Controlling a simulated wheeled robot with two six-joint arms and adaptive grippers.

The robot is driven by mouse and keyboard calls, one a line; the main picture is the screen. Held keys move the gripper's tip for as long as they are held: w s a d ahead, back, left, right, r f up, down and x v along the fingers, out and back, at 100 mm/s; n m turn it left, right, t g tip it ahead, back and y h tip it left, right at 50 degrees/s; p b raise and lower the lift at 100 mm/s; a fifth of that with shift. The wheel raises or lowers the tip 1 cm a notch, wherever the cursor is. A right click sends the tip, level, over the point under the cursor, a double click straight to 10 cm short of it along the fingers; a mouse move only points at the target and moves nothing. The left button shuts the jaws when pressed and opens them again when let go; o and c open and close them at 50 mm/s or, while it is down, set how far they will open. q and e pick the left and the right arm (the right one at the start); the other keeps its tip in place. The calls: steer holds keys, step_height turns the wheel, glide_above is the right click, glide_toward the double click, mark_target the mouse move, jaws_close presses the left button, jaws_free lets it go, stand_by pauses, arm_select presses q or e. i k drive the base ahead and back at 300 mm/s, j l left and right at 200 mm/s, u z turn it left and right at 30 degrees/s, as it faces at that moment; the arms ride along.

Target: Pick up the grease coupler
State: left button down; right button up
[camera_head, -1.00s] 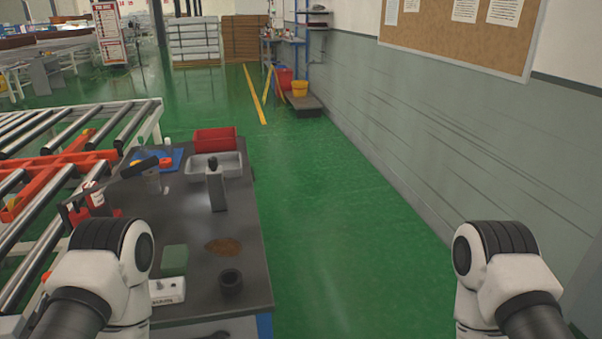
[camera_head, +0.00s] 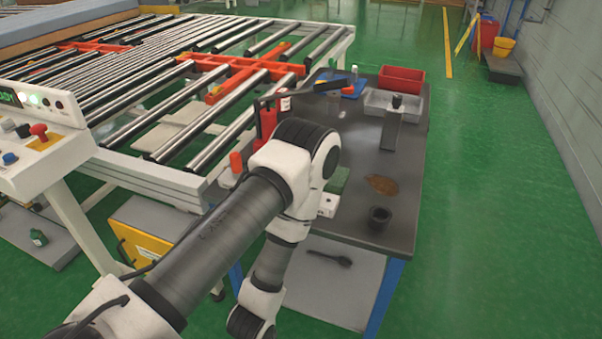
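I cannot tell for certain which item is the grease coupler. On the dark workbench (camera_head: 405,232) stand a short black cup-like part (camera_head: 379,218) near the front and a grey upright block with a black top (camera_head: 391,128) farther back. A black tool with a long handle (camera_head: 330,258) lies on the lower shelf. A red bottle-like item (camera_head: 268,118) stands at the bench's left edge. My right gripper is also out of view.
A red bin (camera_head: 401,78) and a grey tray (camera_head: 412,104) sit at the bench's back. A roller conveyor (camera_head: 190,90) runs along the left, with a control panel (camera_head: 35,135) in front. Green floor to the right of the bench is clear.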

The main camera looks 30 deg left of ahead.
mark_target(236, 164)
steer(key=u, duration=1.25)
